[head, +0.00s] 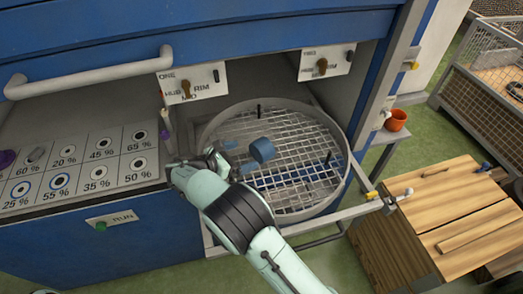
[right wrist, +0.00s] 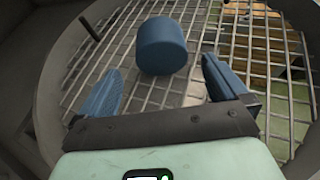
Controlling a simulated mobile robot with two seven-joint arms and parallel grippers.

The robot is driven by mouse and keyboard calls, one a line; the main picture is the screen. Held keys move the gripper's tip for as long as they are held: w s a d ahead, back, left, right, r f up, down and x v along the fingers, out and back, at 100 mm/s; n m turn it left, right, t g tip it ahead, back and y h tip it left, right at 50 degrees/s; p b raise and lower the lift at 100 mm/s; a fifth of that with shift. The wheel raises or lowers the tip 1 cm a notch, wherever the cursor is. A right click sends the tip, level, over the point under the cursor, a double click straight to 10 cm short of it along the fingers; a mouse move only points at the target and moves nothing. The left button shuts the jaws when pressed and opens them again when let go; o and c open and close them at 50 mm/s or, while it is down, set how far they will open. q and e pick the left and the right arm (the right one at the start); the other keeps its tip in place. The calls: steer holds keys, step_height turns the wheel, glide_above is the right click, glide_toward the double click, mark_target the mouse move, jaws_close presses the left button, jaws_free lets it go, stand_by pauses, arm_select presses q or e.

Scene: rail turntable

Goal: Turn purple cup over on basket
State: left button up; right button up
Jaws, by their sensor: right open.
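A purple thing (head: 6,158), cut off by the left edge of the head view, lies on the panel; I cannot tell whether it is a cup. The round wire-mesh basket (head: 213,127) is in the bay at the centre. A blue cylindrical piece (head: 262,150) is on its mesh; it also shows in the right wrist view (right wrist: 161,45), with a plain closed face towards the camera. My right gripper (head: 236,158) is over the mesh, open and empty. Its blue fingers point towards the blue piece, which is just beyond and between the tips. My left gripper is out of view.
A panel with marked percent spots (head: 85,165) is at the left. Upright pegs (head: 327,158) stand in the basket. An orange cup (head: 396,120) sits on a side ledge. A wooden crate (head: 440,215) and a wire cage (head: 490,75) are at the right.

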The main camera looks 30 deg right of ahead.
mark_target(256, 151)
steer(key=x, duration=0.9)
steer(key=shift+d+f, duration=0.1)
steer(key=shift+f, duration=0.1)
steer(key=c, duration=1)
step_height(256, 151, up, 19)
steer(key=p, duration=0.3)
steer(key=s+d+f+m+g+y+b, duration=0.1)
steer(key=s+d+f+m+g+y, duration=0.1)
steer(key=s+f+y, duration=0.4)
steer(key=s+d+f+m+g+y+b, duration=0.1)
steer(key=s+d+f+m+y, duration=0.2)
steer(key=f, duration=0.4)
arm_select(q)
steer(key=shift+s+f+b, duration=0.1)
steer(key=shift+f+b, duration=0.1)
steer(key=shift+b, duration=0.45)
arm_select(e)
steer(key=r+t+y, duration=0.1)
steer(key=y, duration=0.1)
steer(key=a+r+m+y, duration=0.1)
steer(key=r+y, duration=0.1)
steer(key=y, duration=0.1)
steer(key=s+a+r+m+t+y, duration=0.1)
steer(key=y, duration=0.2)
steer(key=shift+s+a+r+t, duration=0.1)
steer(key=shift+a+r+t, duration=0.1)
steer(key=shift+t, duration=0.1)
